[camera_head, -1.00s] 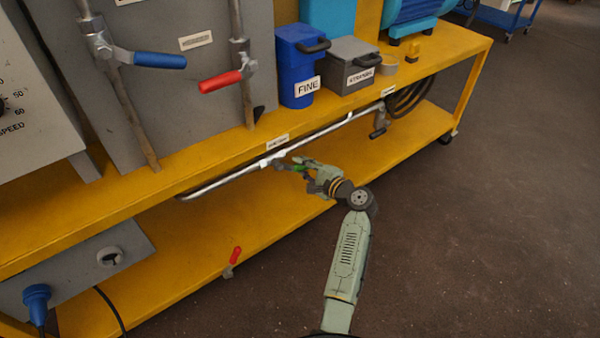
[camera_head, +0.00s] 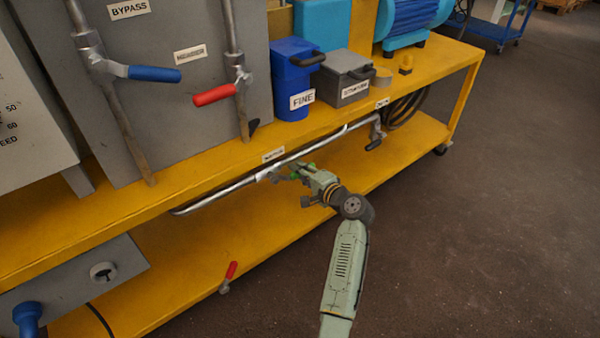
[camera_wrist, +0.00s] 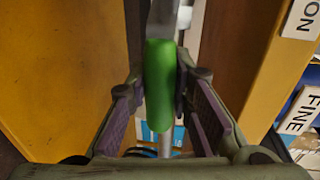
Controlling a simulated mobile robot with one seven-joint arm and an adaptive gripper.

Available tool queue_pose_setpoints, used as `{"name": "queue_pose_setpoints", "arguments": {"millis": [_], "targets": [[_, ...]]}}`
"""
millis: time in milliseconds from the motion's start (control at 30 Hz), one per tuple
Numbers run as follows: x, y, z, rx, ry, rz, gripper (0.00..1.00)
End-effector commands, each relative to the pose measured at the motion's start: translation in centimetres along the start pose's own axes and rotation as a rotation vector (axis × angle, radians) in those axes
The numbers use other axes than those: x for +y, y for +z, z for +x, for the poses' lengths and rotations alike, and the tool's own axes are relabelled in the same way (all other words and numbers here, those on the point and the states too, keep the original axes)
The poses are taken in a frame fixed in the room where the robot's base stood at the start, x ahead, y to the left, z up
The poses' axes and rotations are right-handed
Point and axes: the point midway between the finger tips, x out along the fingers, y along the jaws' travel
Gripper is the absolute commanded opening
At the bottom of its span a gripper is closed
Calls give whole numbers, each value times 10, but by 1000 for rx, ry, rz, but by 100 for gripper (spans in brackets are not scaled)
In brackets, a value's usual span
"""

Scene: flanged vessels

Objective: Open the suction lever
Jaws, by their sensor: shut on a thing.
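The suction lever has a green handle (camera_wrist: 160,85), joined to a grey metal part at the top of the wrist view. It lies between the two fingers of my gripper (camera_wrist: 160,115), which is shut on it. In the head view my gripper (camera_head: 297,172) is at the silver pipe (camera_head: 225,194) under the front edge of the yellow shelf, below a small white label (camera_head: 273,156). Only bits of green show there, so the lever's exact angle is hard to tell. In the wrist view a label ending in "ON" (camera_wrist: 303,18) is at the upper right.
Above stand a blue-handled lever (camera_head: 154,74), a red-handled lever (camera_head: 214,95), a blue FINE canister (camera_head: 291,90) and a grey box (camera_head: 346,80). Another lever (camera_head: 374,142) hangs at the pipe's right end. A red handle (camera_head: 231,270) is on the lower shelf.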

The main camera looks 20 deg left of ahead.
Motion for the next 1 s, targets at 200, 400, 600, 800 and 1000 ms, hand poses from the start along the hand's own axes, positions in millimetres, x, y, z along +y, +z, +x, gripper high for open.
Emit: {"name": "queue_pose_setpoints", "arguments": {"millis": [200,400,600,800,1000], "targets": [[-1,0,0,1,-1,-4,23],[-1,0,0,0,-1,-2,37],[-1,0,0,0,-1,-1,41],[0,0,0,0,0,-1,41],[4,0,1,-13,0,60,41]]}}
